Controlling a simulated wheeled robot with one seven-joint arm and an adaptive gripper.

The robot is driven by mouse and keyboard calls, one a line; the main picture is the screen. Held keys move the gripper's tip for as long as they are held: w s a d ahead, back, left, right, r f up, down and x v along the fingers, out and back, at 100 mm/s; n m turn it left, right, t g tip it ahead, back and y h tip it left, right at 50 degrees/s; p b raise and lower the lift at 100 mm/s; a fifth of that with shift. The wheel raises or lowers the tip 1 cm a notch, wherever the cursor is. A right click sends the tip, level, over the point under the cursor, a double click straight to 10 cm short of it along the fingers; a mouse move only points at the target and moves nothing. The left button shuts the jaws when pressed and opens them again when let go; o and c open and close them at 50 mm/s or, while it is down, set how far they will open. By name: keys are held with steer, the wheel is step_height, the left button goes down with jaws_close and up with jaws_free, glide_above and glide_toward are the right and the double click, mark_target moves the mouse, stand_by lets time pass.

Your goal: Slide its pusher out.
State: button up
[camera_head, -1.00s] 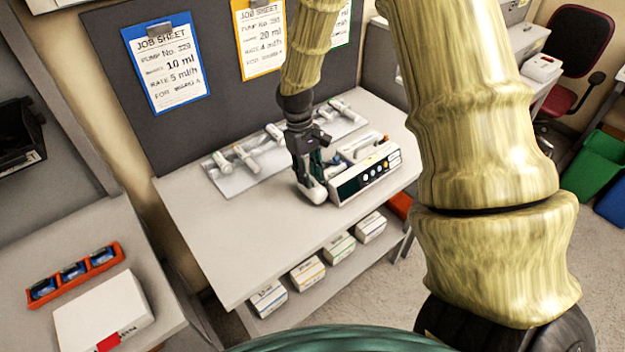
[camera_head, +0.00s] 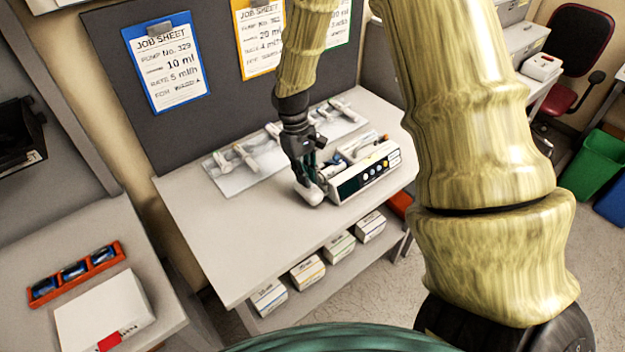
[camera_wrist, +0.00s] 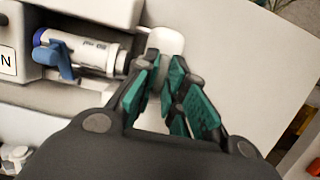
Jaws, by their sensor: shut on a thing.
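The infusion pump (camera_head: 366,174) sits on the right part of the worktop, its dark front display and buttons facing me. In the wrist view a syringe (camera_wrist: 88,52) lies in the pump's cradle with a blue clamp (camera_wrist: 60,56) across its barrel. The pump's white pusher (camera_wrist: 165,41) stands at the syringe's right end; it also shows at the pump's left end in the head view (camera_head: 310,195). My gripper (camera_wrist: 168,82) is at this pusher, its green-padded fingers shut on it. The fingers hide part of the pusher and the plunger end.
A clear tray (camera_head: 232,178) with white syringes lies behind the pump. Small labelled boxes (camera_head: 308,271) stand on the shelf below. The worktop (camera_head: 250,235) left of the pump is clear. Job sheets (camera_head: 165,65) hang on the back board.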

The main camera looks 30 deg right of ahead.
steer(key=shift+s+a+p, duration=0.15)
steer(key=shift+a+p, duration=0.15)
steer(key=shift+a, duration=1.25)
steer(key=shift+s+a+p, duration=0.1)
steer(key=shift+a+p, duration=0.15)
steer(key=shift+a, duration=1.55)
steer(key=o, duration=0.6)
steer(key=shift+c, duration=0.2)
steer(key=shift+r+p, duration=0.1)
steer(key=shift+p, duration=0.2)
steer(key=s+p+v, duration=0.1)
steer(key=p+v, duration=0.4)
steer(key=v, duration=0.1)
steer(key=shift+s+r+p, duration=0.3)
steer(key=shift+r+p, duration=0.05)
steer(key=shift+r, duration=0.15)
steer(key=shift+d, duration=0.1)
